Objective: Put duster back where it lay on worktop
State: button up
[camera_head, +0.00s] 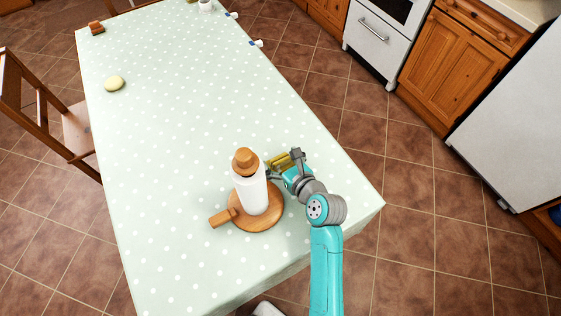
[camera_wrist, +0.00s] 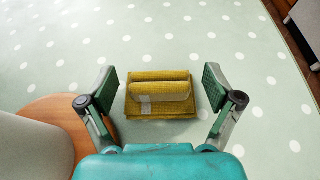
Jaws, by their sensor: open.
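The duster (camera_wrist: 160,94) is a folded mustard-yellow cloth with a pale patch. It lies on the polka-dot worktop (camera_wrist: 230,50) between the two fingers of my gripper (camera_wrist: 165,90), with a gap on each side. In the head view the duster (camera_head: 281,161) shows partly behind my gripper (camera_head: 284,165), just right of the white bottle. My gripper is open and holds nothing.
A white bottle with a wooden top (camera_head: 250,185) stands on a round wooden board (camera_head: 270,211) close left of my gripper. A pale yellow oval thing (camera_head: 114,83) and a brown block (camera_head: 96,28) lie far left. The worktop's middle is clear.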

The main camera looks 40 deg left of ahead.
jog(key=shift+a, duration=0.1)
jog(key=shift+c, duration=0.2)
jog(key=c, duration=1.2)
